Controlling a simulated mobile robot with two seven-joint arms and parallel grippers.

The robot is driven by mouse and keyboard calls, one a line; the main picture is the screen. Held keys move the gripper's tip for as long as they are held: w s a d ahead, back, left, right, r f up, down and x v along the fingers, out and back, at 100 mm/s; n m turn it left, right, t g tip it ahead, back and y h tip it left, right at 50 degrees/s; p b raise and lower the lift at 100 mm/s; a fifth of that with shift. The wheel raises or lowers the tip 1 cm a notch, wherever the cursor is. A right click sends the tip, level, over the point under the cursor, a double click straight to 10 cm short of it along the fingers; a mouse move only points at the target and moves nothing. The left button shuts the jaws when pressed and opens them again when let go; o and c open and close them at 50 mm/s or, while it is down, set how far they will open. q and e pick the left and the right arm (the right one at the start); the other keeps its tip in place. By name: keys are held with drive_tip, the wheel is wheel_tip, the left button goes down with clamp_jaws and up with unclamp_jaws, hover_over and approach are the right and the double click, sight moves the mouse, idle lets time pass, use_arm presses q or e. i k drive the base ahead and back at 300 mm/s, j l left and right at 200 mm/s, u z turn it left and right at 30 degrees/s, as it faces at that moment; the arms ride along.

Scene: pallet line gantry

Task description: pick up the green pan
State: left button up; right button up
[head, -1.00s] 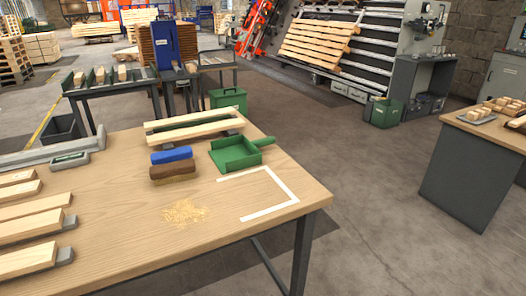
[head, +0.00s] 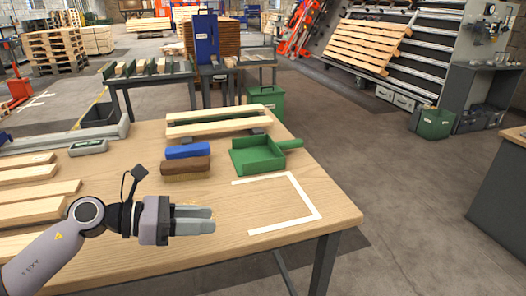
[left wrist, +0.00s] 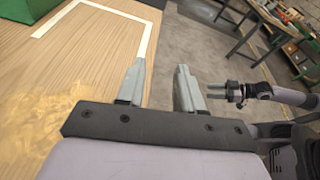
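The green pan (head: 258,157), a dustpan with a short handle at its right, lies on the wooden table (head: 330,215) behind the white tape outline. A corner of the green pan (left wrist: 28,8) shows at the top left of the left wrist view. My left gripper (head: 212,220) is over the table in front of the pan and to its left, apart from it. In the left wrist view its two fingers (left wrist: 160,85) stand apart with nothing between them. My right gripper (left wrist: 213,90) shows small in that view, beyond the table edge; its fingers are too small to judge.
A brush with blue top (head: 187,151) and brown bristles lies left of the pan. Wooden slats (head: 215,122) lie behind it. Sawdust lies near my left gripper. Boards (head: 35,209) fill the table's left side. The taped area (head: 285,205) is empty.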

sight(258, 153)
drive_tip(key=i, duration=0.85)
drive_tip(key=i+l, duration=0.15)
drive_tip(key=l, duration=0.2)
